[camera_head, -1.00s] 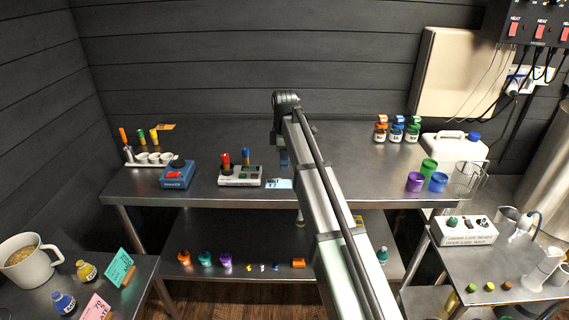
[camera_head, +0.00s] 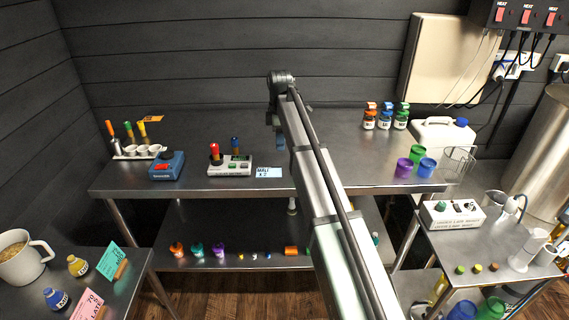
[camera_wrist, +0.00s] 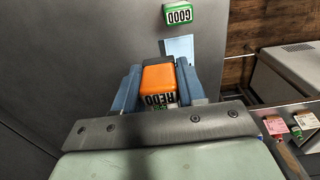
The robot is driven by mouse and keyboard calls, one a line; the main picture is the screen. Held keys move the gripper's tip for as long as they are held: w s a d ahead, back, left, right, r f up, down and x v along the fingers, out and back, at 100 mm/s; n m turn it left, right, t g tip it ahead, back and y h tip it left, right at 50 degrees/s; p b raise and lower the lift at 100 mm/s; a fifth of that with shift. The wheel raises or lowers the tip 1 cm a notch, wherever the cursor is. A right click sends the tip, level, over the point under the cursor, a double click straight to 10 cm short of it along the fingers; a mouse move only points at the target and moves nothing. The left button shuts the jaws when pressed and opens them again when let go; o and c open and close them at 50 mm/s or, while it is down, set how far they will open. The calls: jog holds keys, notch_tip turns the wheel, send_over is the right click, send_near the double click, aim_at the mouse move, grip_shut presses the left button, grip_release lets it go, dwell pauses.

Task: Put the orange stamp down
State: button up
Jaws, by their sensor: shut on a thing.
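The orange stamp (camera_wrist: 159,82), with a white and black REDO label, sits between the blue fingers of my gripper (camera_wrist: 162,88) in the wrist view. My gripper is shut on it. In the head view my gripper (camera_head: 280,143) hangs over the middle of the long steel table (camera_head: 330,158), and my arm hides part of the table there. The stamp cannot be made out in the head view. Whether its underside touches anything cannot be told.
A green block reading GOOD (camera_wrist: 178,15) and a pale blue card (camera_wrist: 179,48) lie beyond the stamp in the wrist view. On the table, a grey device (camera_head: 230,167) and blue device (camera_head: 167,166) stand left, purple (camera_head: 403,168) and other cups right.

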jog(key=w+d+r, duration=0.1)
jog(key=w+d, duration=0.2)
jog(key=w, duration=0.2)
jog(key=f, duration=0.4)
jog(key=shift+s+d+f, duration=0.2)
jog(key=shift+s, duration=0.15)
jog(key=shift+f, duration=2.35)
jog(key=o, duration=0.8)
jog(key=shift+f, duration=0.15)
jog(key=shift+o, duration=0.2)
notch_tip(320, 180, up, 12)
